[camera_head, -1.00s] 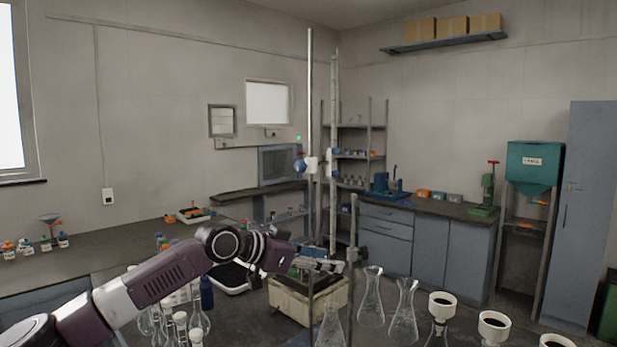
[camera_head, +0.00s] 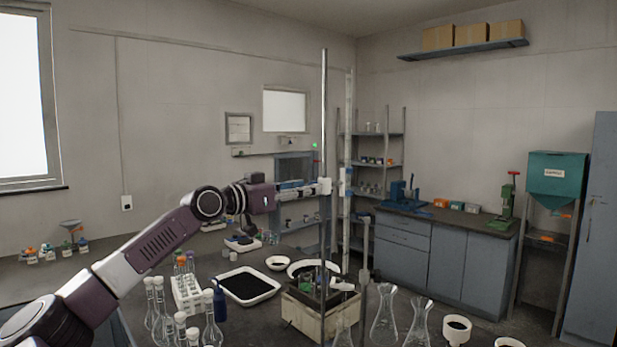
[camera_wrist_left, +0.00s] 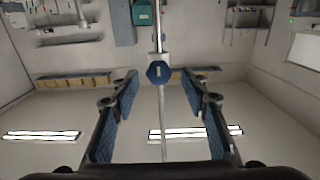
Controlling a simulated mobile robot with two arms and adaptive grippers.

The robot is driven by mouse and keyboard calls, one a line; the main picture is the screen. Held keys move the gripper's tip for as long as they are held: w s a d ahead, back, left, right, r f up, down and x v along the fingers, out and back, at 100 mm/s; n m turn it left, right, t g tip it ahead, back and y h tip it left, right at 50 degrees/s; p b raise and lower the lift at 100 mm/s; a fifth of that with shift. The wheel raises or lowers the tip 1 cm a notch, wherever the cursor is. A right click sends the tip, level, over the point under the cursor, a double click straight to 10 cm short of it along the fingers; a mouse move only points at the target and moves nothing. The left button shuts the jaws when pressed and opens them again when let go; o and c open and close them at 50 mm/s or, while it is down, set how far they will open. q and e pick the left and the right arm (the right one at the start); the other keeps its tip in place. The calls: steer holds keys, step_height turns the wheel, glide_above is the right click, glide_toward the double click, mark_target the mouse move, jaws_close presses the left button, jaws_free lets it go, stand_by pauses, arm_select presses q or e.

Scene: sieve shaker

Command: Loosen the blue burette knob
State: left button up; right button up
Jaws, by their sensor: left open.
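The blue burette knob (camera_wrist_left: 159,72) is faceted and sits in the middle of the left wrist view, on a thin upright rod. My left gripper (camera_wrist_left: 160,84) is open, with one finger on each side of the knob and a visible gap on both sides. In the head view my left gripper (camera_head: 300,188) reaches from the left to the white clamp (camera_head: 325,186) on the tall metal stand rod (camera_head: 324,115). The knob is hidden there behind the gripper. The glass burette (camera_head: 347,130) stands upright just right of the rod. My right gripper is not in view.
Below the arm are a white tray of dark grains (camera_head: 248,284), a tube rack (camera_head: 185,293) and a boxy base unit (camera_head: 303,312). Several glass flasks (camera_head: 385,318) stand front right. The space around the raised gripper is mostly free.

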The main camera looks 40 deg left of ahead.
arm_select(q)
steer(key=shift+w+d+p, duration=0.1)
steer(key=shift+w+p, duration=0.25)
steer(key=shift+w, duration=0.45)
steer(key=c, duration=1.1)
